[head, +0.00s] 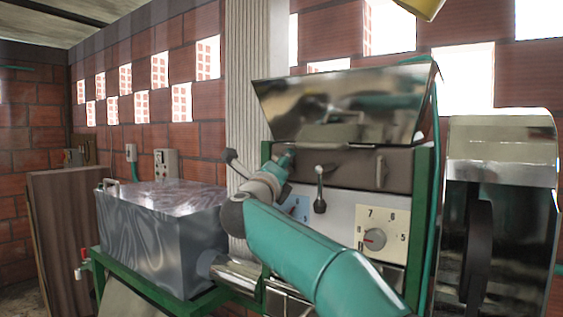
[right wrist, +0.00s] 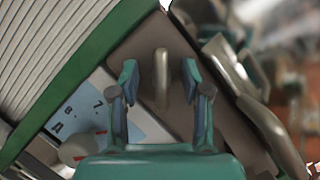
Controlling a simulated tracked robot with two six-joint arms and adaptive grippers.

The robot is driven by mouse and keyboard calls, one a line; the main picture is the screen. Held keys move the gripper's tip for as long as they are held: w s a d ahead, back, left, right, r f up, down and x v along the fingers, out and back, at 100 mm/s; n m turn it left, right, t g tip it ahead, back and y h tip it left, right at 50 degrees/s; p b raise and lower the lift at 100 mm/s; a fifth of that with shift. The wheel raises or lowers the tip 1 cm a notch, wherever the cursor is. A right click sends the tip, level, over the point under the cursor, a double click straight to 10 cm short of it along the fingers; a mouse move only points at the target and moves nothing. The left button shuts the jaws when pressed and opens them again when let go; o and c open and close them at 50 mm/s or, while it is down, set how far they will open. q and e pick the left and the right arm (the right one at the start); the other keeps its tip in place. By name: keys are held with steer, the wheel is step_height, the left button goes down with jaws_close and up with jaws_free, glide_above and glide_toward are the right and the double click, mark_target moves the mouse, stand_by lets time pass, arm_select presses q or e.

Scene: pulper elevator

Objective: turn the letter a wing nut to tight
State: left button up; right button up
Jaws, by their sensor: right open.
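My right gripper (head: 287,158) is in front of the left part of the brown panel (head: 345,168) on the machine. In the right wrist view its two teal fingers (right wrist: 160,80) are open. A narrow, upright tan-grey wing (right wrist: 161,75) stands between them, with a gap on each side; it looks like a wing nut on the panel. My arm appears to hide it in the head view. A similar upright piece (head: 381,171) is on the right part of the panel. The blue-white plate (right wrist: 85,110) bears an A-like letter and figures. My left gripper is not in view.
A metal hopper (head: 345,105) is above, and a grey metal box (head: 165,235) is at left.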

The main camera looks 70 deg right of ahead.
jaws_close()
steer(key=shift+f, duration=0.1)
steer(key=shift+f+m+b, duration=0.1)
steer(key=shift+m+b, duration=0.2)
steer(key=shift+b, duration=0.25)
steer(key=m+g+b, duration=0.1)
steer(key=m+b, duration=0.2)
steer(key=m+g+h+b, duration=0.1)
steer(key=m+g+b, duration=0.1)
steer(key=m+b, duration=0.1)
steer(key=shift+w+f+m+b, duration=0.1)
steer(key=shift+f+m+b, duration=0.1)
steer(key=shift+m+b, duration=0.15)
steer(key=m+g+b, duration=0.1)
steer(key=m+g, duration=0.1)
steer(key=m, duration=0.1)
steer(key=shift+r, duration=0.15)
steer(key=shift+r+m+g+b, duration=0.15)
steer(key=shift+m+g, duration=0.2)
steer(key=shift+m, duration=0.6)
steer(key=shift+m+g+b, duration=0.15)
steer(key=shift+m+g, duration=0.2)
steer(key=shift+m, duration=0.55)
